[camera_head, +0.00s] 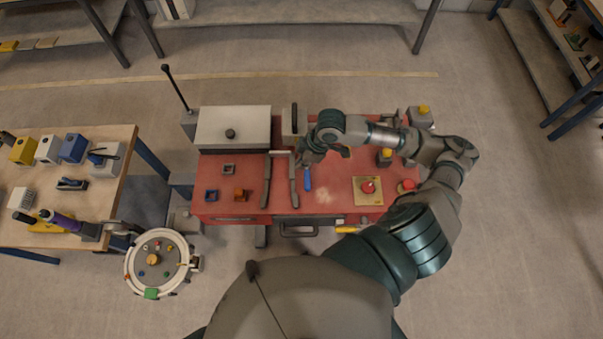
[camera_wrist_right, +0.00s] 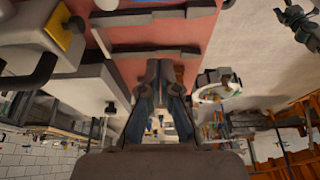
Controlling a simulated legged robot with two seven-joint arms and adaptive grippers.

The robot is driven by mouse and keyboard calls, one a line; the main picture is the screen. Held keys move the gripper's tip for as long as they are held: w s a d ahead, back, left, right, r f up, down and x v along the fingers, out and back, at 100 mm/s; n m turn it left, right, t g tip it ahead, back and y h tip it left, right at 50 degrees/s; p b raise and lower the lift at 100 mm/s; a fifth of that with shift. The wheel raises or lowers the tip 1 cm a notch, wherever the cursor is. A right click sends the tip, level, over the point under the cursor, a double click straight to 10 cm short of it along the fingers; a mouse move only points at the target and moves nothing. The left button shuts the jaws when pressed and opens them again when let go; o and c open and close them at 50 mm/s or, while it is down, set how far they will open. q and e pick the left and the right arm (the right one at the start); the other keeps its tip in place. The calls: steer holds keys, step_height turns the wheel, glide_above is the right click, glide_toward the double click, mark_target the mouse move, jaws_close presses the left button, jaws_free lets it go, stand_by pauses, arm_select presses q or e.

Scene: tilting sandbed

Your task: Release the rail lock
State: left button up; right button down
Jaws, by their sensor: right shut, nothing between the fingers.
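The red workbench (camera_head: 335,160) carries two dark grey rails (camera_head: 266,180) side by side, left of its middle. They also cross the top of the right wrist view (camera_wrist_right: 155,50). I cannot tell which part is the rail lock. An upright black handle (camera_head: 294,117) stands behind the rails; a black handle also shows in the right wrist view (camera_wrist_right: 35,72). My right gripper (camera_head: 308,158) is above the bench near the back end of the right rail. Its fingers (camera_wrist_right: 160,68) are shut and empty. My left gripper is not in view.
A white box with a black knob (camera_head: 232,125) stands at the bench's back left. A red button on a yellow plate (camera_head: 368,187) is farther right. A tall black lever (camera_head: 175,88) rises behind left.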

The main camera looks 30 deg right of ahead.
mark_target(307, 174)
steer(key=x, duration=1)
steer(key=shift+w+a, duration=0.15)
steer(key=shift+a, duration=0.25)
steer(key=d, duration=0.1)
steer(key=s+d, duration=0.1)
steer(key=d, duration=0.1)
steer(key=shift+s+f+p, duration=0.3)
steer(key=shift+s+p, duration=0.1)
steer(key=shift+s+d+f, duration=0.15)
steer(key=shift+d, duration=0.5)
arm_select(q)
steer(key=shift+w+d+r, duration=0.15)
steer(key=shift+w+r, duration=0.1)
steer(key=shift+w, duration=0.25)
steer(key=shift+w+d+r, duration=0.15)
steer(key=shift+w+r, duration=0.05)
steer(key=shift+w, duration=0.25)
arm_select(e)
steer(key=shift+a, duration=0.25)
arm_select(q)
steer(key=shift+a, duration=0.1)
